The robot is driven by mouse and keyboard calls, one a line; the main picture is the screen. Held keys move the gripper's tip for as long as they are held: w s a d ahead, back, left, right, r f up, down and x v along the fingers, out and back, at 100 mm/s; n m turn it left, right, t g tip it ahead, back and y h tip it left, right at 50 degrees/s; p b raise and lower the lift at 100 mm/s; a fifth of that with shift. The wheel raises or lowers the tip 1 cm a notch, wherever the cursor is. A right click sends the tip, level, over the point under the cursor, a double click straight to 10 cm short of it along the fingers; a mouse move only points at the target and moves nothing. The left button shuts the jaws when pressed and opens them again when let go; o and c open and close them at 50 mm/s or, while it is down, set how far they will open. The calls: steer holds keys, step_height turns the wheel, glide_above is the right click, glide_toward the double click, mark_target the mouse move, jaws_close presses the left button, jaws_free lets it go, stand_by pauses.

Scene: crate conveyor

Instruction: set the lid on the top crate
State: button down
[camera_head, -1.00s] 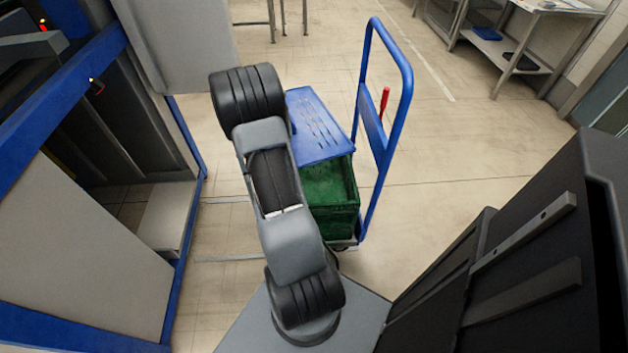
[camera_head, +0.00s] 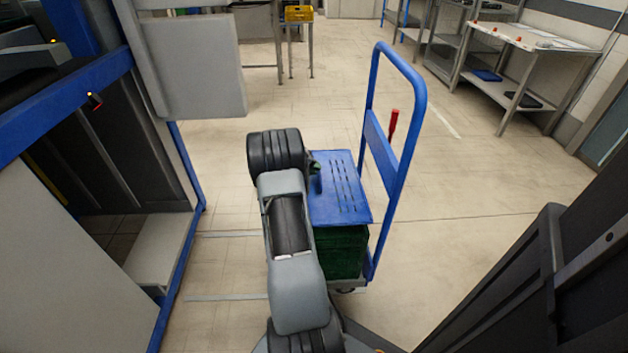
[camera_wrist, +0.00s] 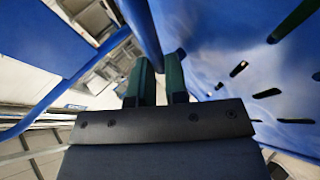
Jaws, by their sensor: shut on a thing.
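A blue slotted lid (camera_head: 345,202) lies roughly flat over the top of a green crate (camera_head: 344,254) on the cart. It hides the crate's opening; I cannot tell whether it rests on the rim or hovers just above it. My gripper (camera_head: 316,170) is at the lid's left edge, mostly hidden behind my arm. In the wrist view my gripper's green fingers (camera_wrist: 158,78) are close together on a blue part of the lid, and the lid's slotted face (camera_wrist: 225,60) fills the right side. Whether more crates are stacked below is hidden.
The cart's blue push handle (camera_head: 402,150) stands upright close to the lid's right side, with a red lever (camera_head: 393,124) on it. A blue-framed machine (camera_head: 70,105) is at left. A metal table (camera_head: 530,42) stands at the back right. The floor behind the cart is clear.

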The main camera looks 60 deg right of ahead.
mark_target(313, 177)
step_height(313, 177, down, 4)
steer(key=shift+f+b, duration=0.2)
steer(key=shift+b, duration=0.5)
steer(key=c, duration=1.1)
jaws_free()
steer(key=shift+a+r, duration=0.1)
steer(key=p+v, duration=0.3)
steer(key=v, duration=0.9)
steer(key=shift+w+a, duration=0.1)
steer(key=shift+w, duration=0.05)
steer(key=a+r+n+t+y, duration=0.2)
steer(key=a+r, duration=0.2)
steer(key=a, duration=0.6)
steer(key=a+r+n+t+y, duration=0.15)
steer(key=a+r, duration=0.25)
steer(key=a, duration=0.7)
steer(key=s+a+r+n+t+y, duration=0.1)
steer(key=s+a+n+t+y, duration=0.1)
steer(key=a, duration=0.7)
steer(key=s+a+r+n+t+y, duration=0.1)
steer(key=s+a+n+t+y, duration=0.1)
steer(key=s+a+y, duration=0.2)
steer(key=shift+s+a+r, duration=0.2)
steer(key=shift+s+a, duration=1.6)
steer(key=shift+a, duration=1.5)
